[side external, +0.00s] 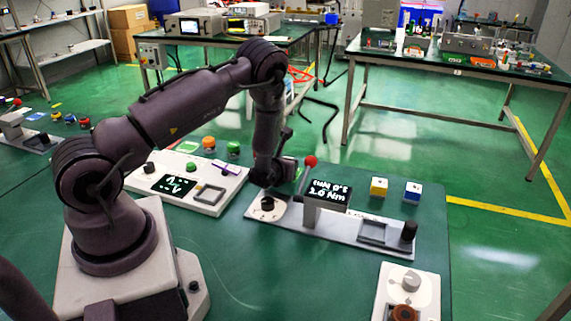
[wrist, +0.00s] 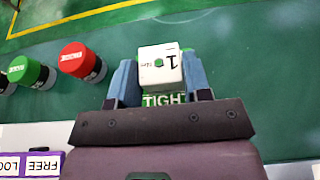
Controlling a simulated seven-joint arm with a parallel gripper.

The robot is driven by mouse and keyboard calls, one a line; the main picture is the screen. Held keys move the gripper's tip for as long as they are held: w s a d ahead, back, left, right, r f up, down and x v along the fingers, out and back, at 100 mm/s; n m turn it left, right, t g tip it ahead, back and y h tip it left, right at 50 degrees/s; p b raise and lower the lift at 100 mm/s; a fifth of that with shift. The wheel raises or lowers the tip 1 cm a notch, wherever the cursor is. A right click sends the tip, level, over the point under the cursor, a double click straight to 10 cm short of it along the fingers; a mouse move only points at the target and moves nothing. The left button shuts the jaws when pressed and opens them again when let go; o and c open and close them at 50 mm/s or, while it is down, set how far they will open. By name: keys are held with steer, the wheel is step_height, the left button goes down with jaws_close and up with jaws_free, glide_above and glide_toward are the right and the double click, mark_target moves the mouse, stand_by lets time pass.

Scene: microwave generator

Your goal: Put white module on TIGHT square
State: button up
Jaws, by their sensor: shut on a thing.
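My gripper (wrist: 159,80) has its two blue fingers on either side of the white module (wrist: 160,62) and is shut on it. The module is a white block with a black "1", small red print and a green mark on the face I see. The green TIGHT square (wrist: 163,99) shows its lettering just below the module in the wrist view, between the fingers. The module hides the rest of the square, and I cannot tell whether it touches it. In the side view my arm hides most of the gripper and the module.
Red (wrist: 76,60) and green (wrist: 28,71) capped cylinders stand left of the gripper in the wrist view. A purple FREE/LOC label (wrist: 30,164) lies at lower left. In the side view, a console with a display (side external: 327,191) and yellow-white (side external: 379,187) and blue-white (side external: 412,191) cubes stand to the right.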

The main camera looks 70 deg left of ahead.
steer(key=shift+f, duration=0.15)
steer(key=o, duration=1)
